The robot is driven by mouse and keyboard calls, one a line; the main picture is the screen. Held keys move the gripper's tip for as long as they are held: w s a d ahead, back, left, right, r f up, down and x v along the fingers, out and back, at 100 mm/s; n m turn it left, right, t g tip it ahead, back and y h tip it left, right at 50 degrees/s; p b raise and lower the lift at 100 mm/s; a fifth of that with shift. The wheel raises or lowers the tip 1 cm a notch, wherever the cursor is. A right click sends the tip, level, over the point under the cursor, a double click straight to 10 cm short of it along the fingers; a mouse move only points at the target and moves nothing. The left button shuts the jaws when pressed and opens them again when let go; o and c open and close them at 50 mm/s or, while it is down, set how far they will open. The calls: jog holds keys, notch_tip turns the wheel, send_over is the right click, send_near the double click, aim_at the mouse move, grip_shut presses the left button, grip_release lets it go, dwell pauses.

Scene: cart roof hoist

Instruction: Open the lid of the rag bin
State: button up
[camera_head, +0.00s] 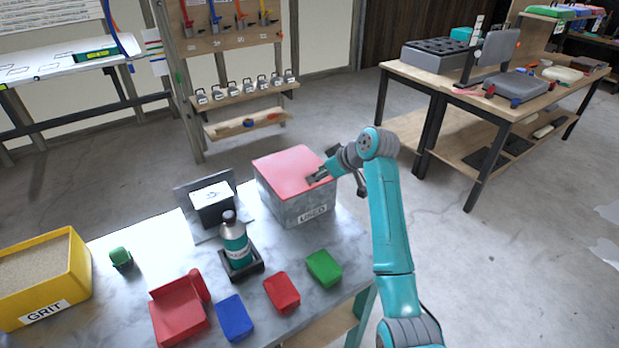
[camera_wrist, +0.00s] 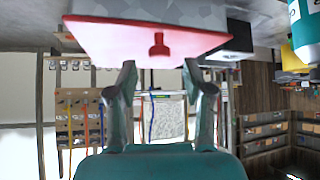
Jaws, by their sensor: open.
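The rag bin (camera_head: 283,209) is a grey box labelled USED at the back right of the marble-topped table. Its red lid (camera_head: 285,168) lies flat and closed on top. In the wrist view, which looks upside down, the lid (camera_wrist: 110,42) is at the top with a red knob (camera_wrist: 158,48) on it. My gripper (camera_head: 314,178) is over the right side of the lid and hides the knob in the head view. In the wrist view my gripper (camera_wrist: 160,72) is open and empty, its fingers apart to either side of the knob's line. Contact cannot be told.
A bottle (camera_head: 235,245) stands in a black holder in front of the bin. A yellow GRIT box (camera_head: 78,275) is at left. A wooden workbench (camera_head: 415,78) stands behind right, with free floor between.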

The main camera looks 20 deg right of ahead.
jog(key=shift+x, duration=2.45)
grip_shut()
